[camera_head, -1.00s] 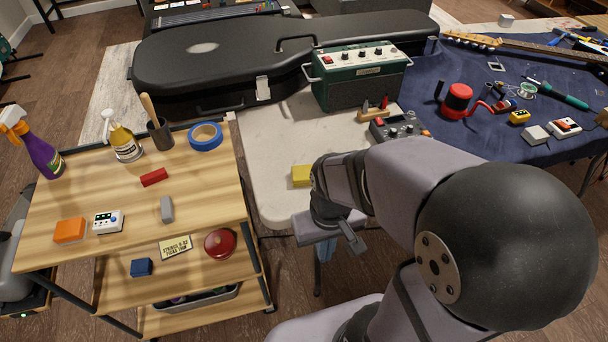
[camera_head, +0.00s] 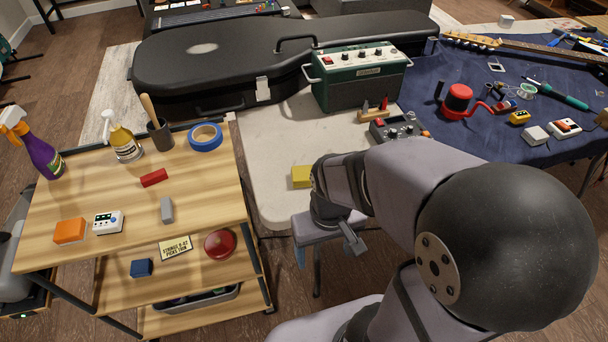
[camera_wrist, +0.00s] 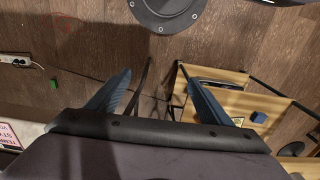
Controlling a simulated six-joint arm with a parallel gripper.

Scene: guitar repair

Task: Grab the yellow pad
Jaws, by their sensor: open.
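The yellow pad (camera_head: 301,176) lies near the front left corner of the pale table (camera_head: 270,140), just left of my wrist in the head view. It does not show in the wrist view. My gripper (camera_head: 328,252) hangs beside the table's front edge, below and right of the pad in the picture, apart from it. In the wrist view my gripper (camera_wrist: 158,95) has its two blue fingers spread wide with nothing between them, over the floor.
A wooden cart (camera_head: 95,190) stands left of the table with a gap between. A black guitar case (camera_head: 210,65) and a green amplifier (camera_head: 360,78) lie behind the pad. A grey pedal (camera_head: 397,128) is to its right. The tabletop left and behind the pad is clear.

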